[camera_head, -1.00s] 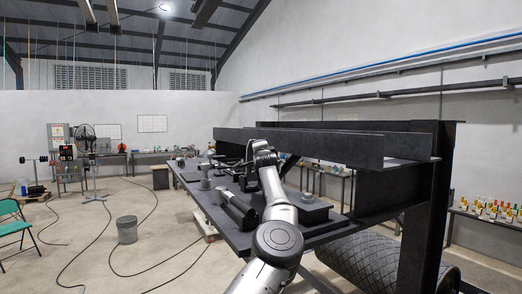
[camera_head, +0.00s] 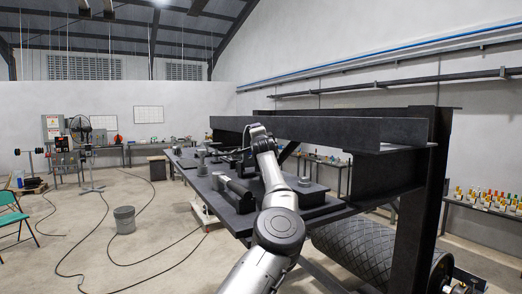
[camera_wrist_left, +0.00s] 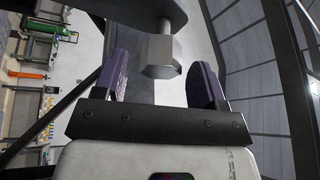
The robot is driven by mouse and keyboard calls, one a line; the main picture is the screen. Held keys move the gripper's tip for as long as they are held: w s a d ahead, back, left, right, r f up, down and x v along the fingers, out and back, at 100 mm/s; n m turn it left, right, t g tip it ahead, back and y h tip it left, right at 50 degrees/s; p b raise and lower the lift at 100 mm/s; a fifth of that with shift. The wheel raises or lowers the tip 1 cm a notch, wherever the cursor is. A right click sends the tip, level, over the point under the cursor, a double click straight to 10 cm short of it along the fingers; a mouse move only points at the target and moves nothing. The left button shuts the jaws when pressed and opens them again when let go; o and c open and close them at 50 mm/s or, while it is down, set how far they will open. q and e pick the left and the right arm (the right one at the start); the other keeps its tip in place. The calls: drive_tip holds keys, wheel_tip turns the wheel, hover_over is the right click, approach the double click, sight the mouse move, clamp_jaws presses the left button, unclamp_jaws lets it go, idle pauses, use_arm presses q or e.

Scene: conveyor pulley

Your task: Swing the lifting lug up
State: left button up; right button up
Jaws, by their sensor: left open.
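A pale grey block-like head on a short shaft (camera_wrist_left: 160,55) shows in the left wrist view, ahead of and between my fingers; I cannot tell for sure whether it is part of the lifting lug. My left gripper (camera_wrist_left: 163,85) is open, its two purple-padded fingers on either side of that head, with no contact visible. In the head view my left arm reaches up over the dark bench, and its gripper (camera_head: 243,158) is small and dark near the long beam (camera_head: 320,128). The lug cannot be made out clearly there. My right gripper is not in view.
The dark bench top (camera_head: 225,205) carries a dark cylinder (camera_head: 238,190) and several small parts. A dark upright post (camera_head: 425,210) and a ribbed pulley drum (camera_head: 360,252) stand to the right. A grey bucket (camera_head: 124,220) stands on the open floor at left.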

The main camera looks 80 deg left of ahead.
use_arm(q)
drive_tip(key=b+v, duration=0.9)
drive_tip(key=v, duration=0.3)
drive_tip(key=shift+d+b, duration=0.25)
drive_tip(key=shift+b, duration=0.15)
drive_tip(key=shift+s+f, duration=0.1)
drive_tip(key=shift+f, duration=0.05)
